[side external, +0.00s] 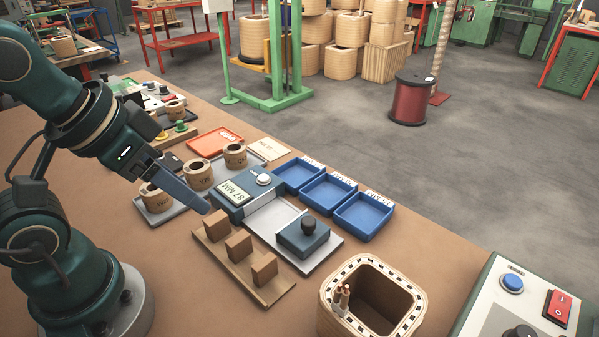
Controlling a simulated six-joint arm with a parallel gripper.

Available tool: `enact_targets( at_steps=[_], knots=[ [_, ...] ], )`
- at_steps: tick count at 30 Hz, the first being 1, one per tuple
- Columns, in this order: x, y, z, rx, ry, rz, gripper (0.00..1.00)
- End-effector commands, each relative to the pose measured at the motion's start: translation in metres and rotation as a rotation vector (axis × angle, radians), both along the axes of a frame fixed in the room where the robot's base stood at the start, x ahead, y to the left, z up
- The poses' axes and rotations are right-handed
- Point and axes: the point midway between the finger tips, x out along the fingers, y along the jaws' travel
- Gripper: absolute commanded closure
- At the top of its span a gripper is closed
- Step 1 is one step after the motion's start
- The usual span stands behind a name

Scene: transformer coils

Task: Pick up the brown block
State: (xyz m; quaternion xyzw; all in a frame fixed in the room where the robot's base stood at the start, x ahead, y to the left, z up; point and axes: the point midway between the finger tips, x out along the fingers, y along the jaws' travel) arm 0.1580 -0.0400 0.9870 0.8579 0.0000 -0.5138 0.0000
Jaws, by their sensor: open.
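Three similar brown blocks stand in a row on a wooden strip: the far-left block (217,224), the middle block (238,244) and the near-right block (264,269). The wooden strip (278,290) lies on the brown table in the side external view. My gripper (206,208) reaches down from the left, with its tip just above and left of the far-left block. It is open, seen edge-on, with nothing visible held. The gap between its fingers and any contact with the block cannot be made out.
A blue-grey device with a display (238,197) stands close behind the blocks. A dark block with a black knob (303,236) sits on a grey plate to the right. Several coils (198,175) and blue trays (363,215) stand behind. A square wooden coil (334,300) stands at the front right.

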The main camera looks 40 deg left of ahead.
Motion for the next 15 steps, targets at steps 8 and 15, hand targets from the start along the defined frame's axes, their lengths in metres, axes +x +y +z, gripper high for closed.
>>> enact_targets(
  at_steps=[8, 15],
  knots=[
    [0.000, 0.000, 0.000, -0.001, -0.003, 0.002, 0.40],
    [0.023, -0.001, 0.003, -0.009, 0.034, 0.012, 0.40]
  ],
)
